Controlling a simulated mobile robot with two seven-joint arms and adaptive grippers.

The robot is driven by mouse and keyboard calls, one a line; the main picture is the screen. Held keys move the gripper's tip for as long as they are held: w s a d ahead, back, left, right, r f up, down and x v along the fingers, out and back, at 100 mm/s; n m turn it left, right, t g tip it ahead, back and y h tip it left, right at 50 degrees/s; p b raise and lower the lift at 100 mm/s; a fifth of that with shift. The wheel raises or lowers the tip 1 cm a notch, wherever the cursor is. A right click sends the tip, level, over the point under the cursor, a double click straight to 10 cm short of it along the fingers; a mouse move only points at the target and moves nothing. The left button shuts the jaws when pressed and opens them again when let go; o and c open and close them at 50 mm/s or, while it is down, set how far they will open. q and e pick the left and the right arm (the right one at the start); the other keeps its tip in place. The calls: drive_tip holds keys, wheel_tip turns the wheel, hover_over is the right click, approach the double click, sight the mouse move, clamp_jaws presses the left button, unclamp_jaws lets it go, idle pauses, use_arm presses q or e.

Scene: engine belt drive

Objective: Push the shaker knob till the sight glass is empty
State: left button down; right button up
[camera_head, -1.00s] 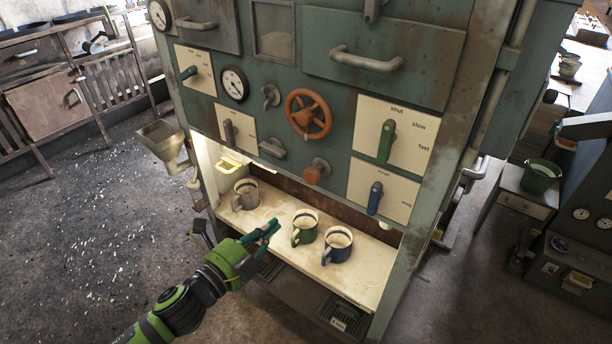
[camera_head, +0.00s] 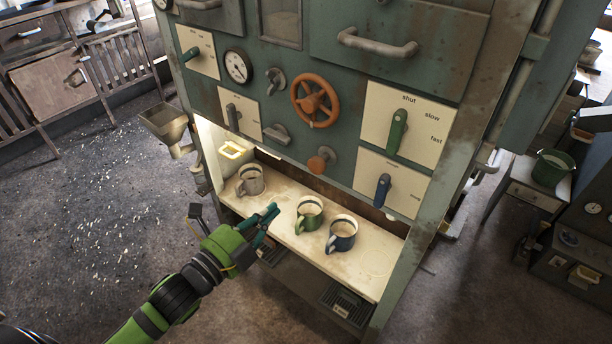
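An orange-brown round knob (camera_head: 320,160) on a metal mount, which looks like the shaker knob, sticks out low on the green cabinet front, just above the lit shelf opening. The sight glass (camera_head: 281,22), a framed rectangular window higher up, looks filled with dull greyish-beige stuff; its top edge is cut off. My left gripper (camera_head: 273,213) is in front of the shelf, below and left of the knob and apart from it. Its teal fingers converge at the tips and hold nothing that I can see. My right gripper is out of view.
A grey mug (camera_head: 250,181), a green mug (camera_head: 309,213) and a blue mug (camera_head: 342,234) stand on the shelf (camera_head: 374,268). An orange handwheel (camera_head: 314,100), a green lever (camera_head: 397,131) and a blue lever (camera_head: 382,190) surround the knob. A funnel (camera_head: 163,123) juts out left.

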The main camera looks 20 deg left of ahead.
use_arm(q)
drive_tip(key=p, duration=0.3)
approach(314, 170)
drive_tip(key=x, duration=0.5)
drive_tip(key=shift+w+d, duration=0.1)
drive_tip(key=shift+w, duration=0.1)
drive_tip(key=shift+w+d+f+p, duration=0.1)
drive_tip(key=shift+w+d+p, duration=0.2)
drive_tip(key=shift+w, duration=0.45)
drive_tip(key=shift+b+x, duration=0.45)
drive_tip(key=shift+x, duration=0.95)
drive_tip(key=shift+a, duration=0.1)
